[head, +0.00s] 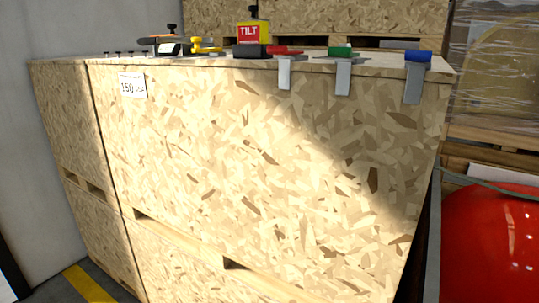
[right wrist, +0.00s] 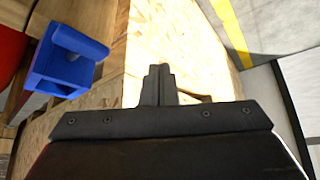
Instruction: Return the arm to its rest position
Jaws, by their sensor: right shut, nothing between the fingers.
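My right gripper (right wrist: 158,72) shows in the right wrist view at the bottom centre. Its dark fingers are together with nothing between them. They point up the picture toward a chipboard surface, and I cannot tell how far away it is. A blue block (right wrist: 66,62) with a hollow and a rounded part lies left of the fingertips, apart from them. Neither of my grippers shows in the head view, and my left gripper is in no view.
A large chipboard crate (head: 250,160) fills the head view. Along its top edge sit several metal brackets (head: 343,75) with coloured blocks, and a red and yellow TILT box (head: 249,33). A glossy red rounded object (head: 490,240) is at right. Yellow-striped floor (right wrist: 231,30) shows in the wrist view.

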